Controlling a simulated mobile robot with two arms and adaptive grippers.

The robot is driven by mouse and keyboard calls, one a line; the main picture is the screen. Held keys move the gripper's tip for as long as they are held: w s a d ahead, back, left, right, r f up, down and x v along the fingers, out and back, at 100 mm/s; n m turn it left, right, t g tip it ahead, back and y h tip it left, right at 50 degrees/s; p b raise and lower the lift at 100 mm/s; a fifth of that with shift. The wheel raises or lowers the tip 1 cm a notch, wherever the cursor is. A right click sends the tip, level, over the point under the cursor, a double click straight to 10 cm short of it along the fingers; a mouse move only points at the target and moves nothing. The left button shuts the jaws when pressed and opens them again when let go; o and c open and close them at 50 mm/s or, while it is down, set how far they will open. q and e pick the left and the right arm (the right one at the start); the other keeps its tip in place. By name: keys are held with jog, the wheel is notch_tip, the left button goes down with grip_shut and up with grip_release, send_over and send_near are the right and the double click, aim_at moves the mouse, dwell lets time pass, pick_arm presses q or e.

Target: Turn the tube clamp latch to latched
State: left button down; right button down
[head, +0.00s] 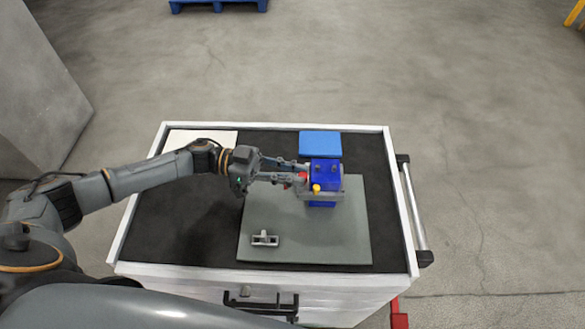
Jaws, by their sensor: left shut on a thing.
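A blue block-shaped clamp (326,172) stands on a grey-green board, toward its far right part. A red part (303,176) shows at the clamp's left side. A yellow knob (316,188) and a grey bar (328,197) are on its near side. My left gripper (304,172) reaches in from the left, its fingers at the clamp's left side. It is shut on the red part, which I take to be the latch; the fingers partly hide it. The latch's exact angle is too small to tell. My right gripper is not in view.
The grey-green board (290,222) lies on a dark-topped white cart (392,190). A small grey bracket (265,239) lies on the board's near left. A flat blue block (320,143) and a white sheet (190,138) lie at the back. The board's near right is clear.

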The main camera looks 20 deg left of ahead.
pick_arm(q)
jog(key=n+t+p, duration=0.1)
jog(key=t+p, duration=0.1)
jog(key=n+t+y+p, duration=0.1)
jog(key=n+t+p, duration=0.1)
jog(key=shift+s+d+r, duration=0.1)
jog(key=shift+s+r, duration=0.1)
jog(key=shift+s, duration=0.2)
jog(key=shift+s+d+f+n+t+y+p, duration=0.15)
jog(key=shift+n+t+y+p, duration=0.65)
jog(key=shift+t, duration=0.5)
jog(key=shift+s+f+n+t+y+p, duration=0.1)
jog(key=shift+n+t+y+p, duration=0.5)
jog(key=shift+n+t+p, duration=0.55)
jog(key=shift+t, duration=0.35)
jog(key=c, duration=1.2)
grip_release()
